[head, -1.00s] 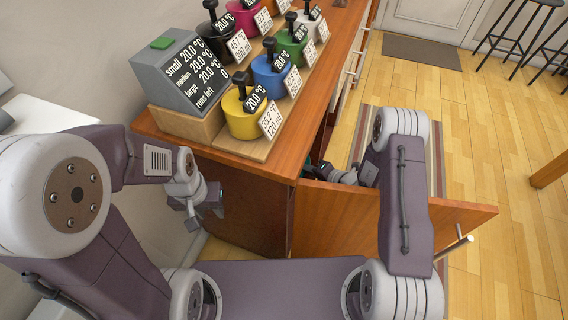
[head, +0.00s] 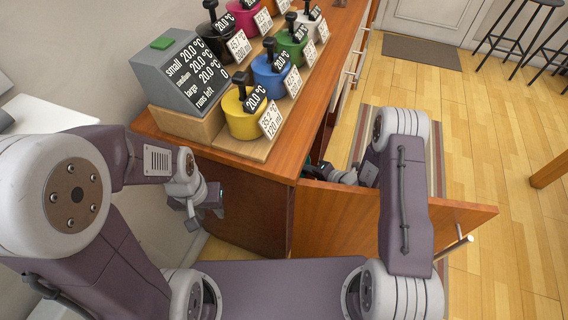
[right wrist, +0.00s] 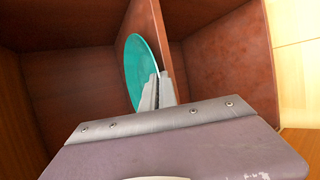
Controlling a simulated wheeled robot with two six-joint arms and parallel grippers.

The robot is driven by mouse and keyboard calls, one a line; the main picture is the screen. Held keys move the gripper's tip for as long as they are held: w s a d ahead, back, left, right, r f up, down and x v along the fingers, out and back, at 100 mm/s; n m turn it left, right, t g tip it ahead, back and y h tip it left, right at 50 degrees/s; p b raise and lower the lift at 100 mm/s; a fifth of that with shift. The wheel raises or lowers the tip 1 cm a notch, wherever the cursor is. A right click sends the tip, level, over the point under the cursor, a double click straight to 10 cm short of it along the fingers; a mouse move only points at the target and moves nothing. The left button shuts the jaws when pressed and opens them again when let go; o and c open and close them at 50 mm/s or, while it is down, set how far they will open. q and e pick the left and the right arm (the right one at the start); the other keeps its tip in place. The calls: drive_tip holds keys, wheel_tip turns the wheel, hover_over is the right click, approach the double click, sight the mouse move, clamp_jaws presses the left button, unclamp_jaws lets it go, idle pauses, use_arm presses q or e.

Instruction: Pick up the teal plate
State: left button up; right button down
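The teal plate (right wrist: 143,70) stands upright on edge inside a brown cabinet compartment, beside a thin divider, in the right wrist view. My right gripper (right wrist: 158,78) has its two fingers close together on the plate's near edge, with the rim between the fingertips. They hide the lower near part of the plate. In the head view my right gripper (head: 322,170) reaches in behind the cabinet door, and only a small teal patch (head: 307,163) of the plate shows. My left gripper (head: 206,214) is open and empty, beside the end of the counter.
The compartment divider (right wrist: 172,45) is close beside the plate. On the wooden counter (head: 325,95) are a grey display box (head: 180,75) and several coloured pots.

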idle(0.4)
drive_tip(key=shift+r+p, duration=0.35)
drive_tip(key=shift+r, duration=0.25)
drive_tip(key=w+d+r+p, duration=0.2)
drive_tip(key=d+r+p, duration=0.3)
drive_tip(key=d+r, duration=0.4)
drive_tip(key=shift+w+d+r+p, duration=0.3)
drive_tip(key=shift+d+r, duration=0.1)
drive_tip(key=shift+d, duration=0.85)
